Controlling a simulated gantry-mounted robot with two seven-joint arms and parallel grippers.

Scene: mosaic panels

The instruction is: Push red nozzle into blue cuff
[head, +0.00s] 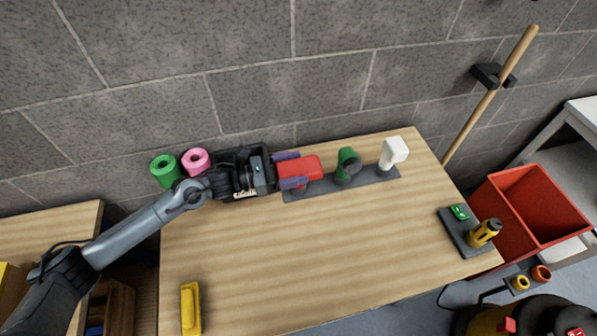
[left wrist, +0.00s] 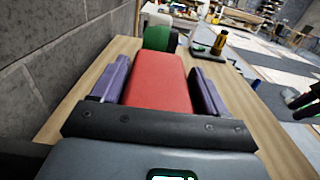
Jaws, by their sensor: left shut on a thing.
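The red nozzle (head: 308,168) is at the left end of a dark grey rack (head: 325,188) on the wooden table. My left gripper (head: 292,168) comes at it from the left, with its purple fingers shut on the nozzle's two sides. In the left wrist view the red nozzle (left wrist: 158,82) lies between the fingers of the left gripper (left wrist: 160,88). I see no blue cuff; a green cuff (head: 165,170) and a pink cuff (head: 196,161) stand left of the gripper, and the gripper body hides what is behind it. My right gripper is not in view.
A green nozzle (head: 347,164) and a white nozzle (head: 394,152) stand along the rack to the right. A yellow object (head: 190,308) lies near the front left. A grey holder (head: 462,237) with a yellow tool (head: 484,233) sits at the right edge. The table's middle is clear.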

